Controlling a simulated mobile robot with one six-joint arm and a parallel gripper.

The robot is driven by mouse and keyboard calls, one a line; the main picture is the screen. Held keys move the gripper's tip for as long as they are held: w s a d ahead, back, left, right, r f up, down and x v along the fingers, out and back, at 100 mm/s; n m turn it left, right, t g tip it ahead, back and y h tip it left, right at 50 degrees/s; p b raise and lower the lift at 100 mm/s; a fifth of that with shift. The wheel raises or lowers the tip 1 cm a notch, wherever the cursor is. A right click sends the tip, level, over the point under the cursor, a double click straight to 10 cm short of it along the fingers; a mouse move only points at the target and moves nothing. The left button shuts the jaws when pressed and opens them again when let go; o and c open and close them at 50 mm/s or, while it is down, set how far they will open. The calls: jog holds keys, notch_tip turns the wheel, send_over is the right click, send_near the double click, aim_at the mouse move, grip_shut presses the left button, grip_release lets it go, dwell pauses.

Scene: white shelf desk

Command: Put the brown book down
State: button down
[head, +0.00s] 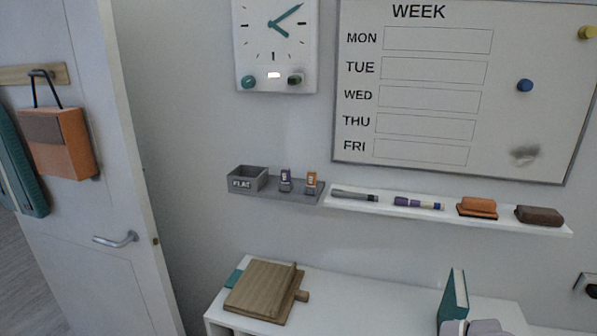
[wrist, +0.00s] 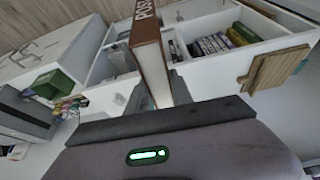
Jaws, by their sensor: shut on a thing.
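The brown book (wrist: 150,60) is in the wrist view, with pale lettering on its brown side and a light edge toward the camera. My gripper (wrist: 158,92) is shut on the book's near end, and the book extends beyond the fingers. It is held over the white shelf desk (wrist: 110,38), whose open compartments show beyond it. In the head view the desk top (head: 360,291) is at the bottom, and a teal upright panel (head: 455,292) stands beside part of my arm. I cannot tell whether this panel belongs to the held book.
A wooden board (head: 262,290) lies on a teal item at the desk top's left. Several books (wrist: 215,43) stand in a compartment. A green box (wrist: 52,83) is at the left. A wall ledge (head: 385,205) holds markers and erasers. The desk top's middle looks clear.

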jog(key=w+a+f+n+y, duration=0.1)
jog(key=w+a+f+n, duration=0.2)
jog(key=w+a+f, duration=0.5)
jog(key=shift+w+f+n+b, duration=0.15)
jog(key=shift+f+n+b, duration=0.25)
jog(key=shift+f, duration=0.5)
jog(key=shift+a, duration=0.1)
